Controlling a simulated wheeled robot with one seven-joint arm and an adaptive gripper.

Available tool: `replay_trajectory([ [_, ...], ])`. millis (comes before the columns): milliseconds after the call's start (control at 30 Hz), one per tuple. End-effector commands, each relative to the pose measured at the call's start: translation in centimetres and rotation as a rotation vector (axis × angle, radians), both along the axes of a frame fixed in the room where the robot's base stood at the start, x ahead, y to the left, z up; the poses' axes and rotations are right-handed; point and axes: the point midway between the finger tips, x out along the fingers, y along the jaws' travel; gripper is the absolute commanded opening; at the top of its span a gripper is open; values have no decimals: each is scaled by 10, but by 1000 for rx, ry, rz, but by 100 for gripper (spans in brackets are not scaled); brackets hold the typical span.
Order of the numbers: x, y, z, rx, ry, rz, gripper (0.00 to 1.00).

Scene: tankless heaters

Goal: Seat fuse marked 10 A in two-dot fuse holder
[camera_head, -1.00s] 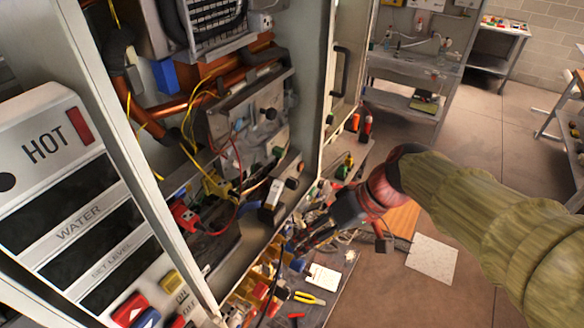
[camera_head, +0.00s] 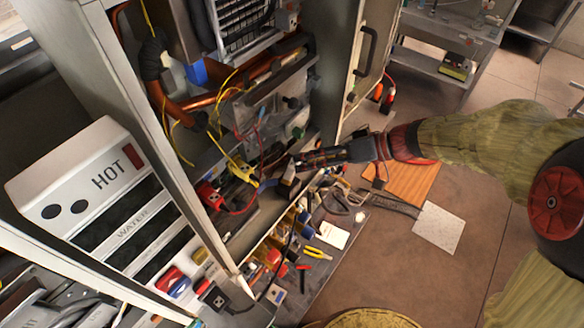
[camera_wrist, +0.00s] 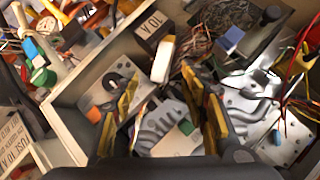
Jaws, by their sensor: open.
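My gripper (camera_head: 300,160) reaches into the open heater cabinet from the right. In the wrist view its two yellow-edged fingers (camera_wrist: 160,78) are apart, with nothing clearly held between them. Just beyond the fingertips is a cream-white piece (camera_wrist: 162,58), beside a dark block (camera_wrist: 152,24) whose label reads 10 A upside down. I cannot tell whether they are one part. In the head view a dark block with a pale face (camera_head: 287,186) sits just below the fingers. A white FUSE 10 A label (camera_wrist: 14,140) shows at the wrist view's left edge. I cannot make out a two-dot mark.
Yellow clips (camera_head: 240,170), a red clip (camera_head: 209,195) and loose wires crowd the cabinet. A metal plate with a black knob (camera_wrist: 250,40) stands near the fingers. Below are a cluttered parts tray and yellow-handled pliers (camera_head: 317,253). The floor to the right is mostly clear.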

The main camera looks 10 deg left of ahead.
Motion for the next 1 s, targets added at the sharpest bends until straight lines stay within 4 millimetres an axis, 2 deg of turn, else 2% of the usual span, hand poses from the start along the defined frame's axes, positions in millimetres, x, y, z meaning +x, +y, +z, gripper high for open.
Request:
replay_trajectory([
  [33, -2, 9, 0, 1, 3, 5, 44],
  [200, -1, 25, -12, -1, 2, 3, 44],
  [500, 0, 27, -15, -1, 1, 0, 44],
  [1000, 0, 27, -14, -1, 0, 0, 16],
])
